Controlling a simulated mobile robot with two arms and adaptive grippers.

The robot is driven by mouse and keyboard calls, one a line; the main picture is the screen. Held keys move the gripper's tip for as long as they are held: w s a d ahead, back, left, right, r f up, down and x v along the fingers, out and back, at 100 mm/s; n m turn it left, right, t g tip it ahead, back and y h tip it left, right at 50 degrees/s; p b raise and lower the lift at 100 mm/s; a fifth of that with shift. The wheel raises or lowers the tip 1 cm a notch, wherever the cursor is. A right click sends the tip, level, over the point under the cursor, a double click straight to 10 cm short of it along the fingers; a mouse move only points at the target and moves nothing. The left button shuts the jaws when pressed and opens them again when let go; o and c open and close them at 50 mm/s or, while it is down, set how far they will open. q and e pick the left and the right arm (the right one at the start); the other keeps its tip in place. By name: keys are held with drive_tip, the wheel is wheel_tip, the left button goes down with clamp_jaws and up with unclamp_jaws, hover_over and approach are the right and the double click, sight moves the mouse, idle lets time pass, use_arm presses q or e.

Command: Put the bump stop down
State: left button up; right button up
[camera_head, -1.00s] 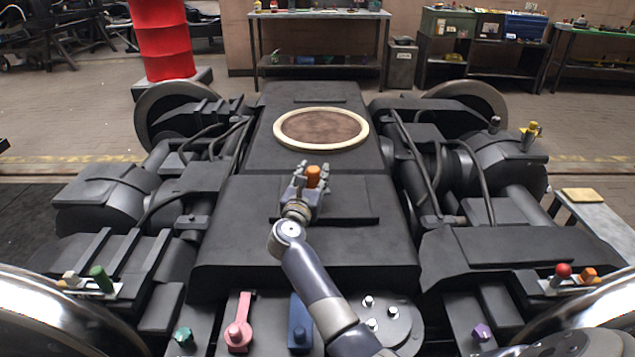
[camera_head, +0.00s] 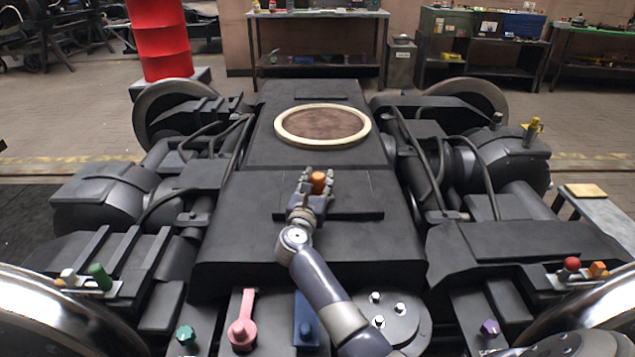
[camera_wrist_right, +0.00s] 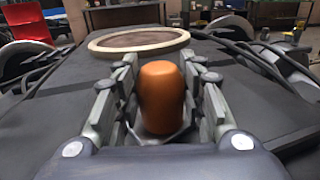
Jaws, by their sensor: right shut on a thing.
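The bump stop (camera_head: 318,182) is a small orange, rounded cylinder. My right gripper (camera_head: 317,184) is shut on it, over the black raised plate in the middle of the bogie frame (camera_head: 240,240). In the right wrist view the orange bump stop (camera_wrist_right: 162,97) stands upright between the two fingers of my right gripper (camera_wrist_right: 165,95). Its lower end is partly hidden by the gripper, so I cannot tell whether it touches the plate. My left gripper is not in view.
A round brown pad with a cream ring (camera_head: 323,109) lies on the frame beyond the gripper. Coloured levers and knobs, such as a pink lever (camera_head: 242,320) and a green handle (camera_head: 100,277), stand nearer. Hoses (camera_head: 215,150) run along both sides.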

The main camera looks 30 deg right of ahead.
drive_tip(key=o, duration=1.2)
drive_tip(key=shift+r, duration=0.15)
